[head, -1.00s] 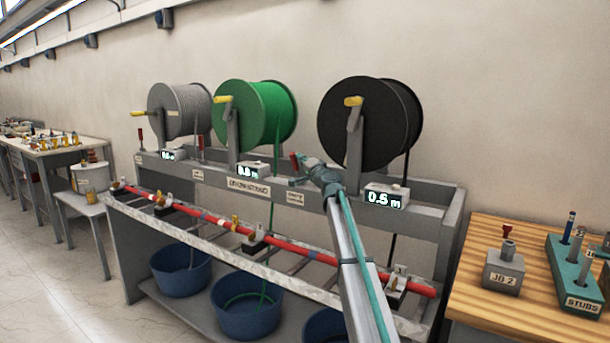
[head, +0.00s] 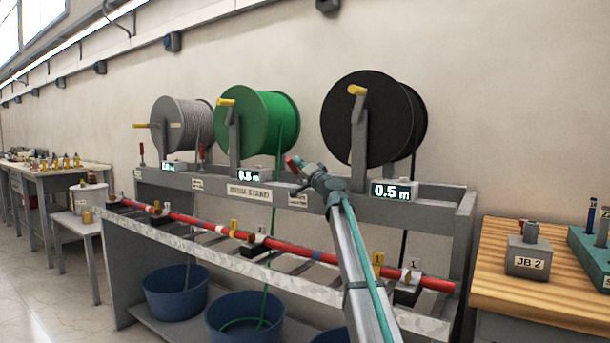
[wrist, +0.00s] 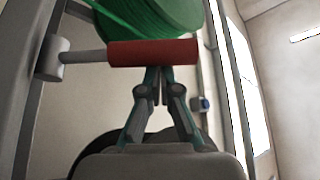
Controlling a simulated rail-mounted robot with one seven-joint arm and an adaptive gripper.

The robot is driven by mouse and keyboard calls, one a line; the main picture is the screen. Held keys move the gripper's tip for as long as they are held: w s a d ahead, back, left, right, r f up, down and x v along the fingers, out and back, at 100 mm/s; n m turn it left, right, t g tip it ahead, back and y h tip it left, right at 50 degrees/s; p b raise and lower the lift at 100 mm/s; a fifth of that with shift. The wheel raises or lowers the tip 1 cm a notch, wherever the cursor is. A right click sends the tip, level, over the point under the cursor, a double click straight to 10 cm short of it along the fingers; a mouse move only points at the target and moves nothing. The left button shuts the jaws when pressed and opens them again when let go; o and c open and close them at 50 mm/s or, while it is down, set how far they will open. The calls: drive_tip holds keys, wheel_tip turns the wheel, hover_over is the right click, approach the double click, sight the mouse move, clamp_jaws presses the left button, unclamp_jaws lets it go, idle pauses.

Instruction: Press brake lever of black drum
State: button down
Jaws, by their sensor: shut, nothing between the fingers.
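The black drum (head: 362,120) stands at the right end of the drum stand, with a yellow crank (head: 356,90) on its grey upright. The brake lever's red grip (head: 291,163) shows left of this drum, beside my gripper (head: 299,171). In the wrist view the red grip (wrist: 152,51) lies across the picture on a grey rod, right at the tips of my gripper (wrist: 157,70). The fingers are together with nothing between them. I cannot tell whether the tips touch the grip. The lever's base by the black drum is hidden in the head view.
A green drum (head: 252,122) and a grey drum (head: 178,122) stand to the left, with red levers (head: 201,153) near them. A red bar (head: 310,251) runs along the stand's front. A wooden table (head: 500,293) is at right.

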drive_tip(key=s+a+f+b, duration=0.1)
drive_tip(key=b, duration=0.2)
drive_tip(key=shift+s+f, duration=0.15)
drive_tip(key=shift+f, duration=0.05)
drive_tip(key=shift+s+a+f+b, duration=0.15)
drive_tip(key=shift+s+f+b, duration=0.05)
drive_tip(key=shift+b, duration=0.2)
